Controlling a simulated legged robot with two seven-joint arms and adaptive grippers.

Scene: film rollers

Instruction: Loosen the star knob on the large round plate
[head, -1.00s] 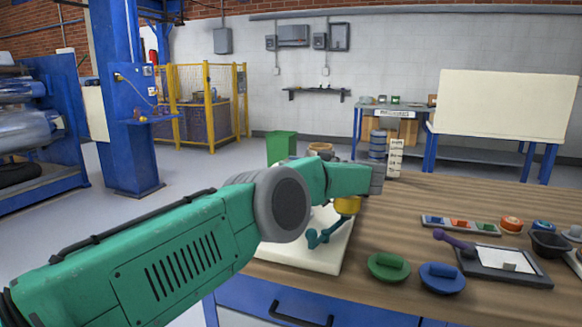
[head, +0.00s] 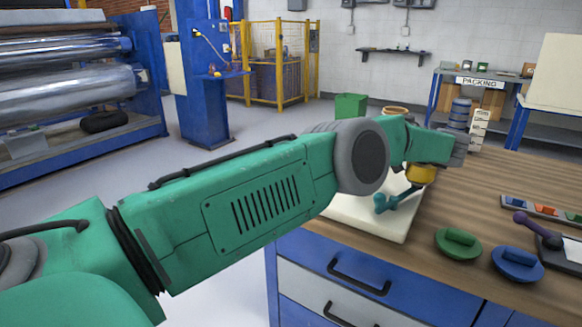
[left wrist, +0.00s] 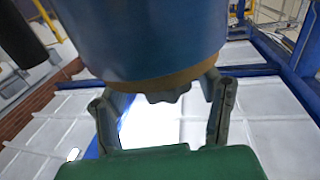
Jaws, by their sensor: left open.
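My left arm reaches across the head view to the bench, and its gripper (head: 458,150) is small there, with its fingertips hard to make out. In the left wrist view the two fingers (left wrist: 165,100) stand apart, open. A grey lobed piece (left wrist: 170,96) shows between and beyond the fingers, under a large blue round body (left wrist: 140,40) with a tan rim. I cannot tell whether the lobed piece is the star knob, or whether the fingers touch it. No large round plate is clearly identifiable in the head view. My right gripper is not in view.
A white board (head: 378,221) lies at the bench's left end, with a teal lever-like part (head: 398,199) and a yellow round part (head: 421,174) near my arm. A roller machine (head: 70,85) stands far left.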

